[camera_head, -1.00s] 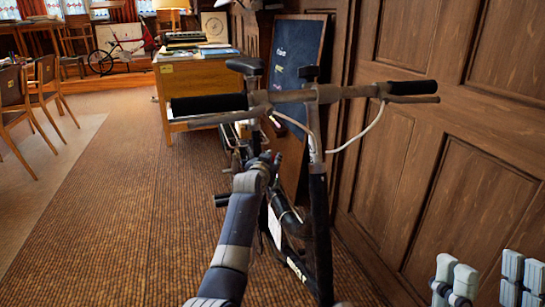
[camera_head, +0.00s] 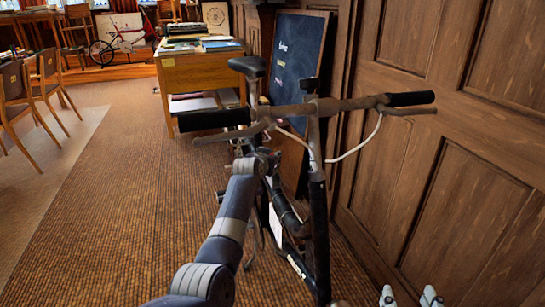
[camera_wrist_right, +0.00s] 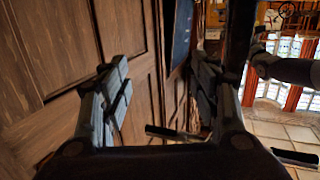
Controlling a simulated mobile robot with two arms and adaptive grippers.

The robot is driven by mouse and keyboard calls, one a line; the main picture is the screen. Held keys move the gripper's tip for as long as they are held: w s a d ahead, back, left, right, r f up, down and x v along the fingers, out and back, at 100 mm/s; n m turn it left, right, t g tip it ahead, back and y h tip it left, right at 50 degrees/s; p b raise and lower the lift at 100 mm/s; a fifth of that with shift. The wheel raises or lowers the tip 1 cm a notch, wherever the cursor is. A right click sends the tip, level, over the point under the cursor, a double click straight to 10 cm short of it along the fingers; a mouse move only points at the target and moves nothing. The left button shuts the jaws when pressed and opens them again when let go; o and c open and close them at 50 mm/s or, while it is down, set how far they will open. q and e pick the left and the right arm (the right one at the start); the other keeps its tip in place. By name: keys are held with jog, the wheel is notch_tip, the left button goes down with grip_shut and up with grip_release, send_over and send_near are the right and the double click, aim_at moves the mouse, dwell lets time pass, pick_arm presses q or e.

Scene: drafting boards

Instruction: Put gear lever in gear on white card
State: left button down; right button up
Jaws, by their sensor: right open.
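A bicycle (camera_head: 318,215) stands by the wooden panelled wall, its handlebar across the middle of the head view. A white patch (camera_head: 275,225) shows on its frame; I cannot tell whether it is the white card. I cannot pick out the gear lever. My left arm reaches up to the bicycle; the end of it is dark and partly lost against the frame, so its jaws are unclear. My right gripper (camera_head: 409,297) shows only its pale fingertips at the bottom right edge. In the right wrist view it (camera_wrist_right: 158,92) is open, with nothing between its fingers.
The panelled wall (camera_head: 440,200) is close on the right. A dark chalkboard (camera_head: 296,55) leans behind the bicycle. A wooden desk (camera_head: 200,78) with papers stands beyond, and chairs (camera_head: 30,95) are at the left. The brown carpet (camera_head: 120,215) is clear on the left.

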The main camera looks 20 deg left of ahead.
pick_arm(q)
jog(key=shift+w+a+g+p, duration=0.25)
jog(key=shift+w+g+p, duration=0.05)
jog(key=shift+g+p, duration=0.1)
jog(key=shift+w+a+n+g+h, duration=0.2)
jog(key=shift+w+n+g+h, duration=0.1)
jog(key=shift+n+g, duration=0.1)
pick_arm(e)
notch_tip(320, 180, down, 7)
jog(key=s+d+g+h, duration=0.1)
jog(key=s+g, duration=0.2)
jog(key=g, duration=0.1)
jog(key=shift+d, duration=0.4)
jog(key=shift+f, duration=0.1)
pick_arm(q)
jog(key=c, duration=1.4)
grip_release()
jog(key=shift+c, duration=0.2)
jog(key=shift+s, duration=0.1)
jog(key=v, duration=1.1)
jog(key=shift+s+r, duration=0.2)
jog(key=shift+s, duration=0.1)
